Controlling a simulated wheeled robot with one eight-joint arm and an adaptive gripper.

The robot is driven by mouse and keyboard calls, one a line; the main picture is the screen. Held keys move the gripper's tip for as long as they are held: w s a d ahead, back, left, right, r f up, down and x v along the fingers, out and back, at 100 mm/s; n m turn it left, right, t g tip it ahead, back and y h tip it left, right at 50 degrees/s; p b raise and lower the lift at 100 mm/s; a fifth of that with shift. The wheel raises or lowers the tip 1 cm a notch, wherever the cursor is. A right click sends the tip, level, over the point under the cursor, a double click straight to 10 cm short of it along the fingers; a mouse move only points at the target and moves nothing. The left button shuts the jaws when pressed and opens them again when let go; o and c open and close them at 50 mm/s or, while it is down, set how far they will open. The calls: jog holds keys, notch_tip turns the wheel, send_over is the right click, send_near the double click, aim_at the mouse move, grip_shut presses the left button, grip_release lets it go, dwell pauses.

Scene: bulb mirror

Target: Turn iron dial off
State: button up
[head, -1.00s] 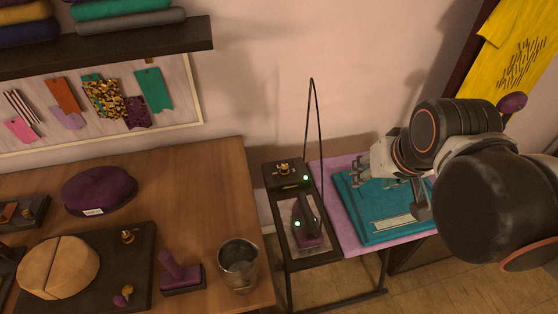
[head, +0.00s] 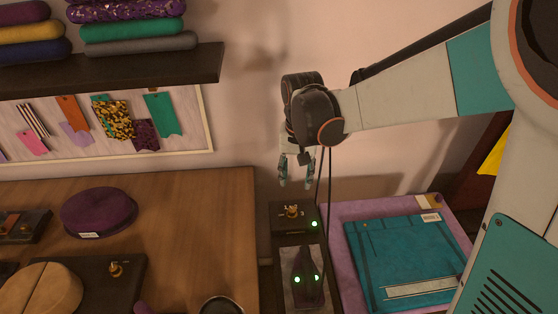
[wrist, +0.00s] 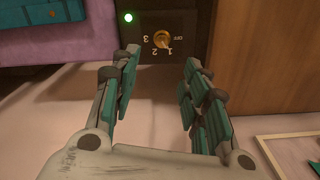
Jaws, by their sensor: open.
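The iron dial (head: 292,211) is a small brass knob on a dark box at the back of the iron stand. In the wrist view the dial (wrist: 161,39) has the marks OFF, 1, 2 and 3 around it, and a green light (wrist: 128,17) glows beside it. Which mark the knob points to is too small to tell. The iron (head: 308,276) rests on the stand in front of the box, with green lights on it. My gripper (head: 296,184) is open and empty, above the dial and pointing down. In the wrist view its fingers (wrist: 157,80) are spread, with the dial beyond and between them.
A thin dark cord (head: 325,180) rises beside the gripper. A teal folded cloth (head: 400,250) lies on the pink board to the right. The wooden table (head: 200,230) with a purple cushion (head: 98,212) is to the left. A dark shelf (head: 130,68) is on the wall.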

aim_at(292, 209)
jog(key=f+b, duration=0.2)
jog(key=f, duration=0.5)
jog(key=f+b, duration=0.2)
jog(key=f, duration=0.5)
jog(key=shift+w+a+f, duration=0.2)
jog(key=shift+c, duration=0.2)
grip_shut()
